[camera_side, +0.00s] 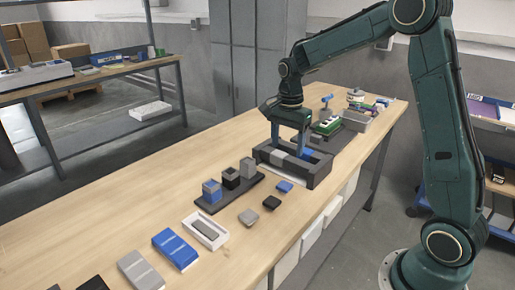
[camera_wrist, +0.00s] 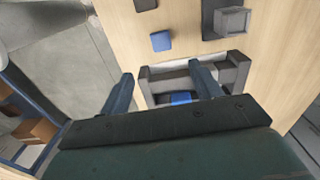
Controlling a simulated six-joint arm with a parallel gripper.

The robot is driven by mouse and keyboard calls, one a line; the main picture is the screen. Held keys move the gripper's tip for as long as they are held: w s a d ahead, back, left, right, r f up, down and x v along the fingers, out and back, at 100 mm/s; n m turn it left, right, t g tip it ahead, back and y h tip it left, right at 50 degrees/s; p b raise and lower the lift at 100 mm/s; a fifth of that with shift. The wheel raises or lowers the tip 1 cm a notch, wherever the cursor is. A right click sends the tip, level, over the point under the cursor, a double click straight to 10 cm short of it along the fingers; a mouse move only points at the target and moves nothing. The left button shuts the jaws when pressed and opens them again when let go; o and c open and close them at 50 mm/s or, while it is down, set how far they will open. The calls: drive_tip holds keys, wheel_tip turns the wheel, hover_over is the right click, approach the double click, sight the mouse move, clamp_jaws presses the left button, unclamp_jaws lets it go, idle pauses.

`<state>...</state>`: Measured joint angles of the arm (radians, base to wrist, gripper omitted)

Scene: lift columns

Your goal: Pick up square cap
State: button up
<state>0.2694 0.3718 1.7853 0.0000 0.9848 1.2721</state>
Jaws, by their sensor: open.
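Three small square caps lie in a row on the table: a blue cap (camera_side: 284,186), a black cap (camera_side: 271,202) and a grey cap (camera_side: 249,217). In the wrist view the blue cap (camera_wrist: 161,41) lies just beyond the dark box, and part of the black cap (camera_wrist: 145,4) shows at the top edge. My gripper (camera_side: 288,149) is open, its fingers pointing down over the dark box (camera_side: 318,176). In the wrist view its fingers (camera_wrist: 162,88) stand wide apart, with a blue piece (camera_wrist: 181,98) in the box between them. I cannot tell whether the fingers touch the box.
A dark base (camera_side: 222,204) carries blue, black and grey columns left of the box. A white tray (camera_side: 205,229) and blue and grey blocks (camera_side: 174,249) stand nearer the front. Behind the box are a green-and-white item (camera_side: 327,126) and a grey bin (camera_side: 352,122).

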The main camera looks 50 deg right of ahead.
drive_tip(key=shift+f, duration=0.1)
hover_over(285, 184)
drive_tip(key=shift+s+a+f, duration=0.1)
drive_tip(key=shift+f, duration=2.05)
drive_tip(key=shift+a+f, duration=0.1)
drive_tip(key=shift+f, duration=2)
drive_tip(key=shift+d+f, duration=0.1)
drive_tip(key=shift+f, duration=2.5)
drive_tip(key=c, duration=1)
